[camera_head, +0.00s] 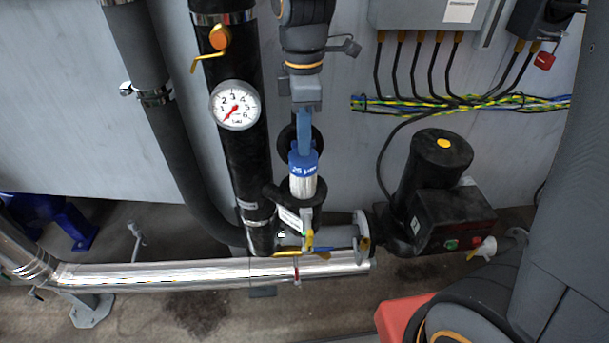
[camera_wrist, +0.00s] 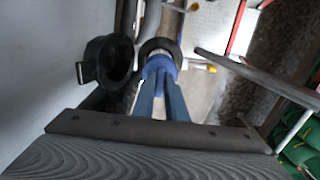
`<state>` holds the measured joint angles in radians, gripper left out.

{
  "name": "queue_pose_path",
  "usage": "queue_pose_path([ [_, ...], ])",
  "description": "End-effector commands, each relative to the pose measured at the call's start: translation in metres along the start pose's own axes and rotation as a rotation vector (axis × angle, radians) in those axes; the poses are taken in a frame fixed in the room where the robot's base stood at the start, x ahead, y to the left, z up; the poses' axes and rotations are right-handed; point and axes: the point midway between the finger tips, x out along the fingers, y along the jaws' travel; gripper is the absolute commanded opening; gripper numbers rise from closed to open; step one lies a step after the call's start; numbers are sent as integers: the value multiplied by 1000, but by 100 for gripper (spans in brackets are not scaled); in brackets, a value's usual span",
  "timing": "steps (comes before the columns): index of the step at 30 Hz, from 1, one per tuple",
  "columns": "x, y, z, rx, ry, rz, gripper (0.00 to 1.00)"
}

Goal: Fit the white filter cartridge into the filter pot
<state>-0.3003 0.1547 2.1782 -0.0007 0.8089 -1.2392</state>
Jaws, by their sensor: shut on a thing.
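My gripper (camera_head: 304,140) points down in the middle of the head view, its blue fingers shut on the blue cap of the white filter cartridge (camera_head: 303,186). The cap is marked 25 µm, and the cartridge looks about upright. The black filter pot (camera_head: 315,213) is directly below, and the cartridge's lower end overlaps its mouth. I cannot tell how far the end is inside. In the wrist view, the fingers (camera_wrist: 162,95) hold the blue cap of the cartridge (camera_wrist: 160,67), with the dark ring of the pot (camera_wrist: 173,46) just beyond it.
A round black lid-like part (camera_wrist: 108,60) stands open beside the pot. A black pipe with a pressure gauge (camera_head: 235,105) is close on the left. A black pump (camera_head: 435,190) stands on the right, and a silver pipe (camera_head: 200,272) runs below.

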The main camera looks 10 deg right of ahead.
Motion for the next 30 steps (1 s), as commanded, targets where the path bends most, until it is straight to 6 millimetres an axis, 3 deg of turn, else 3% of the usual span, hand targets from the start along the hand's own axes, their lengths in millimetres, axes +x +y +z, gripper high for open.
queue_pose_path([
  [3, 28, -2, 0, -1, -2, -6, 0],
  [9, 57, -1, 1, 1, -1, -3, 0],
  [14, 67, 0, 1, 2, -1, -2, 0],
  [22, 100, 0, 2, 4, -1, -2, 0],
  [30, 104, 1, 2, 3, 0, 1, 0],
])
